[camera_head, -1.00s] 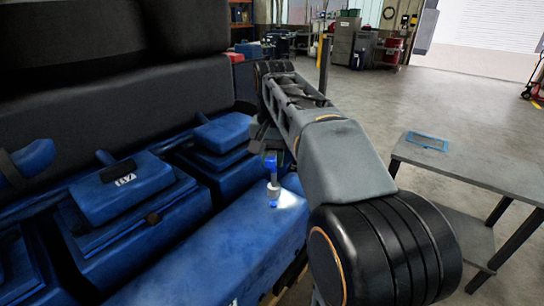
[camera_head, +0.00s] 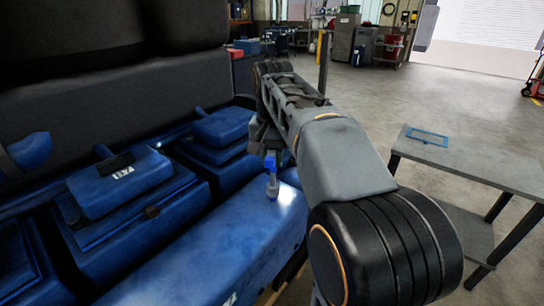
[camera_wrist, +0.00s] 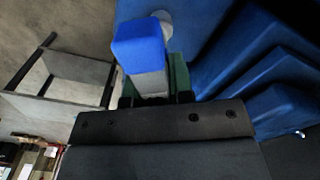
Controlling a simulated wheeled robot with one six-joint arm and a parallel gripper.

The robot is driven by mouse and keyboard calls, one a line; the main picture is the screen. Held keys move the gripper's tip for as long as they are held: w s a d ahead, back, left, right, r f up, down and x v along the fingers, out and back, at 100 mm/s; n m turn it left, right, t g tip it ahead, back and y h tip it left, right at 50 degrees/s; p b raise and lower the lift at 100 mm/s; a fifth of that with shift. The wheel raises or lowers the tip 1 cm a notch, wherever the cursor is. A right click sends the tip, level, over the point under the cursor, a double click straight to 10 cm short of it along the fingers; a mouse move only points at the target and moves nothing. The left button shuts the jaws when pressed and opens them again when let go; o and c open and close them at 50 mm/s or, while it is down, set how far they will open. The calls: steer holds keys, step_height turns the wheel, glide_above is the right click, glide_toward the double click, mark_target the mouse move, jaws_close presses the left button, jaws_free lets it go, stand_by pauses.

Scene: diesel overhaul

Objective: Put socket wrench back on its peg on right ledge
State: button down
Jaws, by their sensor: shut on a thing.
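My gripper (camera_head: 268,150) is at the end of my arm, over the blue ledge (camera_head: 215,255) on the right side of the engine. In the wrist view its green fingers (camera_wrist: 155,86) are shut on the socket wrench (camera_wrist: 150,82), which shows a blue block end and a grey section. In the head view the wrench (camera_head: 271,165) hangs below the gripper, roughly upright, blue above and grey below. Its lower end is close to the ledge top beside a bright spot; I cannot tell if it touches. The peg cannot be made out clearly.
Blue engine covers (camera_head: 120,182) stand left of the ledge, with a dark engine wall behind. A grey table (camera_head: 475,165) with a flat blue frame (camera_head: 427,137) on it stands at the right. Open floor lies beyond.

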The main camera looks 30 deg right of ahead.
steer(key=shift+f, duration=0.1)
steer(key=shift+f+b, duration=0.8)
steer(key=shift+f, duration=0.2)
steer(key=shift+c, duration=1.9)
jaws_free()
step_height(320, 180, up, 9)
steer(key=p, duration=0.8)
steer(key=shift+r+p, duration=0.1)
steer(key=shift+p, duration=0.3)
steer(key=shift+a, duration=0.1)
